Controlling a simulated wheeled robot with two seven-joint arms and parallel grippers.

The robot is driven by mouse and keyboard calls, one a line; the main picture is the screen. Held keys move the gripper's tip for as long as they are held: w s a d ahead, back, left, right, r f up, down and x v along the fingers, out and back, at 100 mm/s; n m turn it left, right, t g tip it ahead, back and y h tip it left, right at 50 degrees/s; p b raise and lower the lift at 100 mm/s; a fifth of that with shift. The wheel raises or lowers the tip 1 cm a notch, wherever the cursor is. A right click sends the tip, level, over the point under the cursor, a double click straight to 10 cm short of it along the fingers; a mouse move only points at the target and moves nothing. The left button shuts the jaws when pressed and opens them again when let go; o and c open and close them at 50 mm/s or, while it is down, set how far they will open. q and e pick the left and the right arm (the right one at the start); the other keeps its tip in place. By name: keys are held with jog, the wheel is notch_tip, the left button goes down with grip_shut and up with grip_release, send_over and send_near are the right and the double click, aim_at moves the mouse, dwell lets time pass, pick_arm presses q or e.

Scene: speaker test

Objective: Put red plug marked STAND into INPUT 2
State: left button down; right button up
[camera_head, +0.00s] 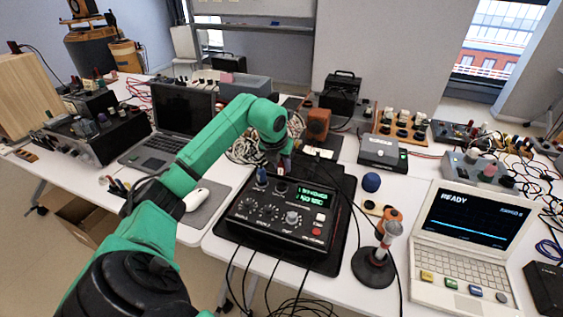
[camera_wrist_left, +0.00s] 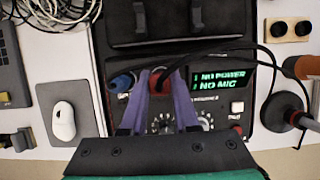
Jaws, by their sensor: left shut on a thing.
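My left gripper (camera_head: 282,166) is over the back edge of the black control box (camera_head: 262,236). In the left wrist view, its purple fingers (camera_wrist_left: 160,78) are shut on the red plug (camera_wrist_left: 158,84), above the box's back row. A black cable runs from near the plug to the right. I cannot tell whether the plug is in a socket, and the STAND mark and INPUT 2 label are not readable. A blue plug (camera_wrist_left: 122,82) stands just left of the gripper, also visible in the head view (camera_head: 262,175). My right gripper is not in view.
The box's display (camera_wrist_left: 222,78) reads NO POWER and NO MIC. A stand with a black base (camera_head: 374,268) is to the right, beside a light laptop (camera_head: 465,240) showing READY. A dark laptop (camera_head: 168,120) and white mouse (camera_head: 197,200) are left. Cables hang over the front edge.

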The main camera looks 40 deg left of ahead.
aim_at(281, 174)
pick_arm(q)
notch_tip(281, 174, down, 3)
jog(key=shift+f+b, duration=0.2)
jog(key=shift+b, duration=1)
jog(key=shift+f+b, duration=0.35)
jog(key=shift+f, duration=0.3)
jog(key=shift+s+f, duration=0.1)
jog(key=shift+f, duration=0.15)
jog(key=c, duration=0.6)
grip_release()
jog(key=shift+r, duration=0.1)
jog(key=v, duration=1.4)
jog(key=shift+s+r, duration=0.15)
